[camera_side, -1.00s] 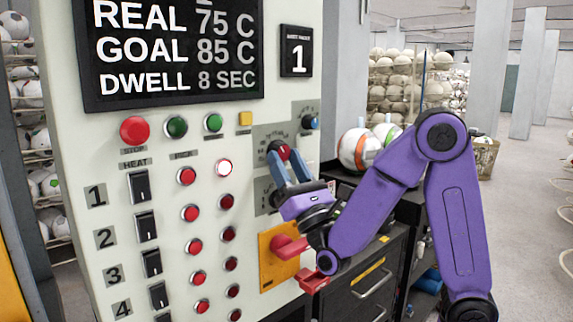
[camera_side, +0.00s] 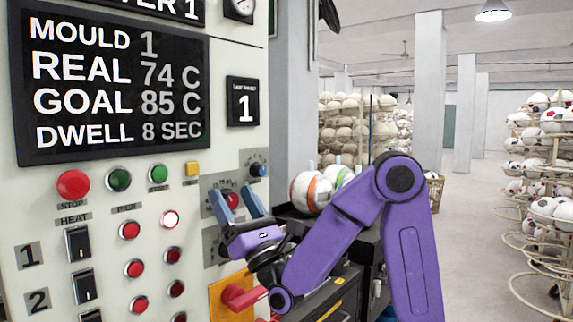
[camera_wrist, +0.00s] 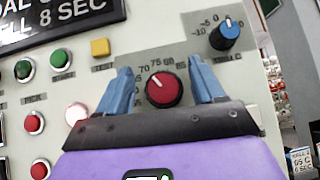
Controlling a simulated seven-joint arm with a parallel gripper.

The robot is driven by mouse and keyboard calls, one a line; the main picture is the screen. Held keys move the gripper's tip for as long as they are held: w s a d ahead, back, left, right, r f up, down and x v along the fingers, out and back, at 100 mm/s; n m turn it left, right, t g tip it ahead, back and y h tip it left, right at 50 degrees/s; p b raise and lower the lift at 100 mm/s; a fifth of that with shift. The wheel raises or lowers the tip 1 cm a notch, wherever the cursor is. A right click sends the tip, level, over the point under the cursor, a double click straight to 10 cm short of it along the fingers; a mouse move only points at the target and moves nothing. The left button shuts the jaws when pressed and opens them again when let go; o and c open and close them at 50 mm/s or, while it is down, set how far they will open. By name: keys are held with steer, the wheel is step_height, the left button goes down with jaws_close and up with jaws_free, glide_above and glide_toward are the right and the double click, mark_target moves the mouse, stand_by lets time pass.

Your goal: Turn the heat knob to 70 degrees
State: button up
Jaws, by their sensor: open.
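The heat knob (camera_side: 231,200) is red and round, on a grey dial plate on the pale panel. In the wrist view the knob (camera_wrist: 163,90) has a white mark toward its upper left, near the 70 and 75 on its scale; the exact value is unclear. The display (camera_side: 110,85) reads MOULD 1, REAL 74 C, GOAL 85 C, DWELL 8 SEC. My gripper (camera_side: 230,191) is open, with its blue fingers on either side of the knob. In the wrist view there are gaps between the fingers of my gripper (camera_wrist: 160,64) and the knob.
A smaller blue knob (camera_wrist: 225,33) sits just up and right of the red one. A red handle (camera_side: 243,297) on an orange plate (camera_side: 222,290) is below my gripper. Red, green and yellow buttons and black switches lie left. Balls (camera_side: 311,192) rest behind my arm.

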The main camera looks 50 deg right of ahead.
steer(key=s+d+r, duration=0.2)
steer(key=s+r, duration=0.8)
steer(key=s, duration=0.3)
steer(key=shift+s+d+r, duration=0.3)
steer(key=shift+s+d, duration=0.1)
stand_by(0.7)
